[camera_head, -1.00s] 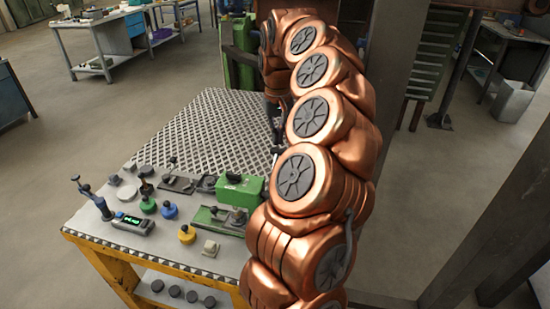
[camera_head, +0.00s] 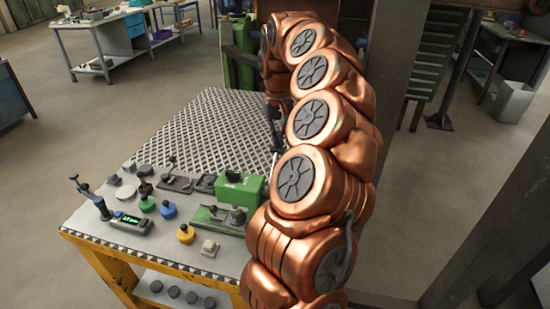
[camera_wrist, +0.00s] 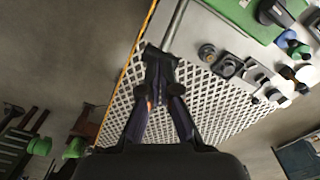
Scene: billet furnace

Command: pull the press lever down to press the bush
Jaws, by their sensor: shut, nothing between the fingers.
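The green press (camera_head: 240,190) stands on the work table, partly hidden by my arm in the head view. Part of a green body, probably the press, shows at the top right of the wrist view (camera_wrist: 240,14). A grey bar (camera_wrist: 178,22) runs down from the top edge of the wrist view to near my fingertips. I cannot tell whether it is the press lever, or whether it touches them. My gripper (camera_wrist: 160,62) is shut and empty, over the table's edge in that view. The bush cannot be made out.
The table's patterned metal top (camera_head: 205,120) is largely clear behind the press. A small device with a green display (camera_head: 131,222), blue knob (camera_head: 168,210) and yellow knob (camera_head: 186,234) stand to the left. A dark post (camera_head: 390,100) rises right of my arm.

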